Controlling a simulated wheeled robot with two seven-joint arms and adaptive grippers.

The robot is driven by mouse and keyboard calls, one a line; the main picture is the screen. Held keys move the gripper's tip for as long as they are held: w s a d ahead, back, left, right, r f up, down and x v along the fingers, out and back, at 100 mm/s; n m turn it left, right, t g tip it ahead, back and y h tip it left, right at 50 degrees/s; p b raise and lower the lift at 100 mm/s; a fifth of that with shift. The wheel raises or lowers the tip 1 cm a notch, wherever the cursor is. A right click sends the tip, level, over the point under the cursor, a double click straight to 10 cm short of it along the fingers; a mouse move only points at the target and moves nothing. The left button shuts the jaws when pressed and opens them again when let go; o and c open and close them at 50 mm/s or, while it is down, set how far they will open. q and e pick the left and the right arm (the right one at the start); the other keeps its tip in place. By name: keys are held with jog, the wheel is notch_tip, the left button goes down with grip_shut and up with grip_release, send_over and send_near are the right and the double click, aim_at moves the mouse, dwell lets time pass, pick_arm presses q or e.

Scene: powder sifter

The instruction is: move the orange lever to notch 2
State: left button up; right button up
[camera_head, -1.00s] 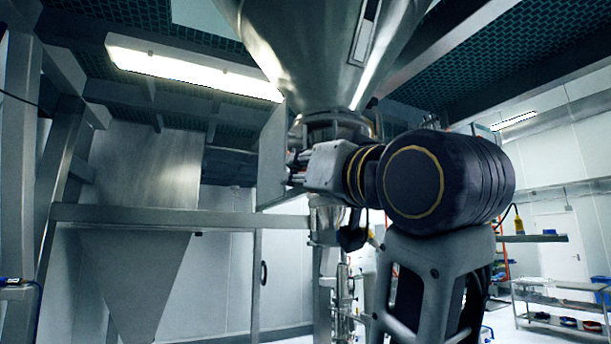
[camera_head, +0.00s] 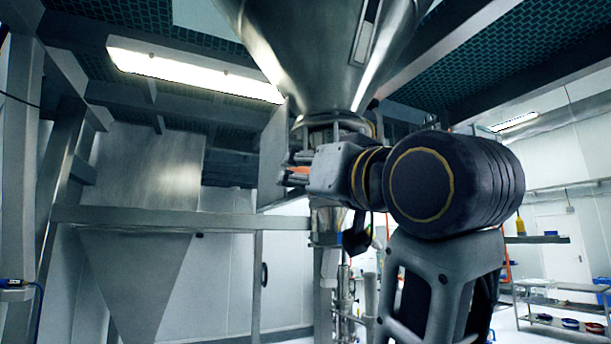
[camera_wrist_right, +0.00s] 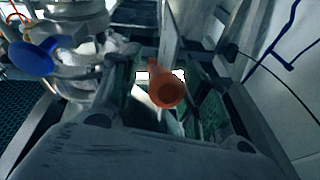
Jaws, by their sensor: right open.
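The orange lever (camera_wrist_right: 166,92) shows in the right wrist view as a rounded orange handle between the two fingers of my right gripper. Whether the fingers touch the lever is not clear. The notches are hidden in both views. My left gripper is out of view.
A steel plate (camera_head: 272,155) stands just left of the gripper. A blue handle (camera_wrist_right: 32,56) and pipe fittings sit at the left in the wrist view. A horizontal steel beam (camera_head: 150,216) crosses at the left. A shelf cart (camera_head: 560,325) stands far right.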

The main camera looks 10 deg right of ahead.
jog(key=v, duration=1.1)
jog(key=shift+s+f, duration=0.15)
jog(key=shift+s, duration=0.05)
jog(key=shift+d, duration=0.1)
